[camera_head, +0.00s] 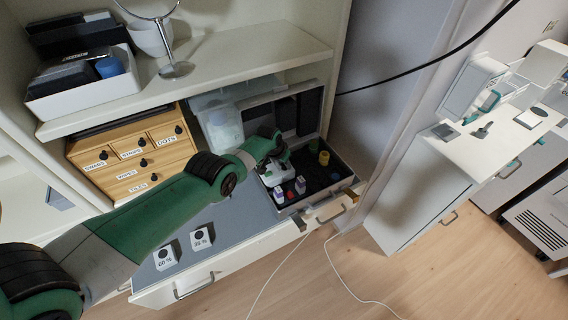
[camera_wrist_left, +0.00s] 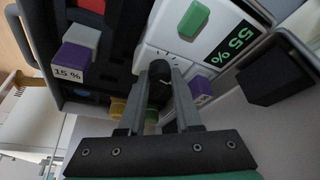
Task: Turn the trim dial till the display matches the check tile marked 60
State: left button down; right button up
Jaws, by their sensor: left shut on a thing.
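My left gripper (camera_head: 274,162) reaches in from the left over a white device (camera_head: 274,177) in the open black case. In the left wrist view its fingers (camera_wrist_left: 170,84) are shut on the dark trim dial (camera_wrist_left: 159,70). The dial is mostly hidden between them. The display (camera_wrist_left: 231,43) on the white device reads 55 % in green. The check tile marked 60 % (camera_head: 165,257) stands on the grey surface at the front left, beside a tile marked 35 % (camera_head: 200,238). My right gripper is not in view.
The black case (camera_head: 346,178) also holds a yellow piece (camera_head: 324,158) and small purple-and-white blocks; one reads 15 % (camera_wrist_left: 75,58). A wooden drawer box (camera_head: 135,155) stands left under the shelf (camera_head: 235,60). Bare grey surface lies around the tiles.

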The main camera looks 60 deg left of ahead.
pick_arm(q)
jog(key=shift+f+m, duration=0.1)
jog(key=shift+m, duration=0.6)
jog(key=shift+m+h+b, duration=0.6)
jog(key=shift+m+b, duration=0.05)
jog(key=shift+m, duration=0.15)
jog(key=c, duration=0.6)
grip_release()
jog(key=shift+s, duration=0.1)
